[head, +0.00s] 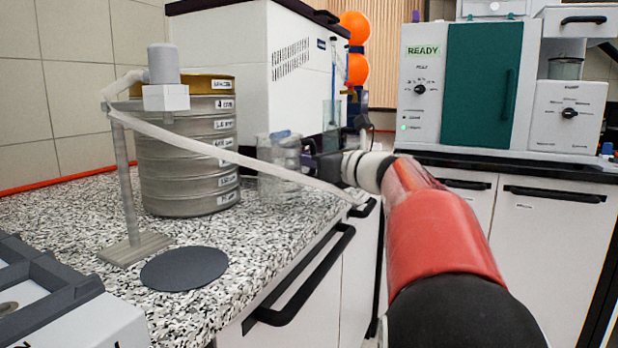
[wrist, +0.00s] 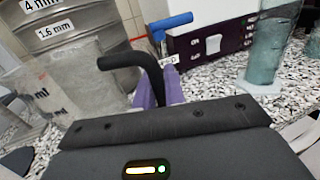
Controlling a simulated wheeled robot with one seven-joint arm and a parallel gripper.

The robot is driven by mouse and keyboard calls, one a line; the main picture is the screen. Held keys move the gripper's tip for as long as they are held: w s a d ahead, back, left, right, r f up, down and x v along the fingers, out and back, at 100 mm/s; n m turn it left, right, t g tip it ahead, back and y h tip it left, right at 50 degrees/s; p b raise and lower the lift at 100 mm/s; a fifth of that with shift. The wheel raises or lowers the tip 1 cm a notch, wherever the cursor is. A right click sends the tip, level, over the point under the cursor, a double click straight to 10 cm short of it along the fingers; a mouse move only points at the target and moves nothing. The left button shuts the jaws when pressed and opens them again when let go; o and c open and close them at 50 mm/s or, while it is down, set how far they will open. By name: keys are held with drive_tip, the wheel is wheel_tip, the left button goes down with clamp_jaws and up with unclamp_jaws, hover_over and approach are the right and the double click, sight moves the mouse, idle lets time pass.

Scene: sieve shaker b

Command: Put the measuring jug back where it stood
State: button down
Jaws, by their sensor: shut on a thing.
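The measuring jug (head: 275,172) is clear, with dark "ml" marks that show in the wrist view (wrist: 72,88). In the head view it is upright over the speckled counter, right of the sieve stack. I cannot tell whether its base touches the counter. My gripper (head: 318,160) is at the jug's right side. In the wrist view its purple fingers (wrist: 160,88) are shut on the jug's black curved handle (wrist: 135,62). A pale bar crosses in front of the jug in the head view and hides part of it.
The steel sieve stack (head: 185,150) stands close to the jug's left. A stand (head: 135,245) carries the pale bar (head: 225,152). A grey disc (head: 184,269) lies in front. A white machine (head: 250,65) is behind. A glass cylinder (wrist: 268,50) stands right of my fingers in the wrist view.

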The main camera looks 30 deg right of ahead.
drive_tip(key=shift+f, duration=1.4)
drive_tip(key=c, duration=1.5)
unclamp_jaws()
drive_tip(key=shift+f, duration=0.15)
drive_tip(key=shift+r, duration=0.2)
drive_tip(key=b+v, duration=0.1)
drive_tip(key=v, duration=1.1)
drive_tip(key=shift+s, duration=0.1)
